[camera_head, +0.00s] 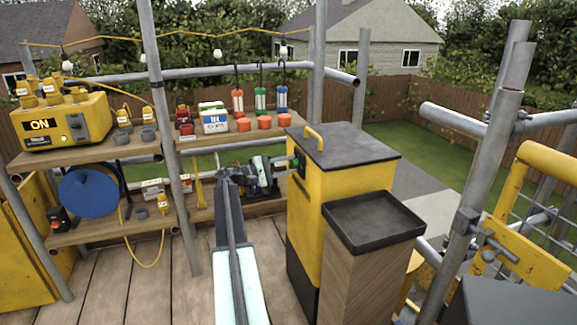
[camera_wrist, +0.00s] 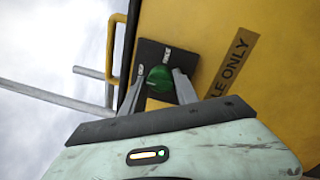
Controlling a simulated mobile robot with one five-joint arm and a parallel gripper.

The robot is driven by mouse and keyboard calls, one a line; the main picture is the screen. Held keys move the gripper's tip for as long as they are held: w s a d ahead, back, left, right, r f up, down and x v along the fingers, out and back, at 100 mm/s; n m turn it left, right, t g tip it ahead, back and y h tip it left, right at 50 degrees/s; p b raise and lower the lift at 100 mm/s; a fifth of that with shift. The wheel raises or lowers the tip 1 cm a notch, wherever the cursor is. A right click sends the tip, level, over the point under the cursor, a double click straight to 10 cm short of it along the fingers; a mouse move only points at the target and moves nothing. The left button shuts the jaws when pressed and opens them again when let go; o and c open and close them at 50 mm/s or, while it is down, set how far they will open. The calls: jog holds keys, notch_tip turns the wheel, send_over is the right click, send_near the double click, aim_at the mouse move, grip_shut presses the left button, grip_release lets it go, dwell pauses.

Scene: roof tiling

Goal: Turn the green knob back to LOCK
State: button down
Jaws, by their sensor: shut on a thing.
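The green knob (camera_wrist: 159,76) sits on a black plate (camera_wrist: 150,57) on the yellow cabinet's side in the wrist view. My gripper (camera_wrist: 158,79) has one finger on each side of the knob and is shut on it. Small white lettering on the plate is too small to read, so I cannot tell which mark the knob points to. In the head view the yellow cabinet (camera_head: 342,205) has a dark lid, and my arm reaches to its left side. The knob is hard to make out there.
Wooden shelves with a yellow ON box (camera_head: 62,122), orange cups and a blue reel (camera_head: 88,192) stand at the left. A wooden post with a black tray (camera_head: 374,207) stands in front of the cabinet. Scaffold poles (camera_head: 480,170) and a yellow gate are at the right.

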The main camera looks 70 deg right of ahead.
jog(key=shift+a+f, duration=0.1)
jog(key=shift+f, duration=0.05)
jog(key=c, duration=1)
grip_release()
jog(key=v, duration=0.7)
jog(key=shift+w+a+b, duration=0.2)
jog(key=shift+w+b, duration=0.1)
jog(key=shift+b, duration=0.05)
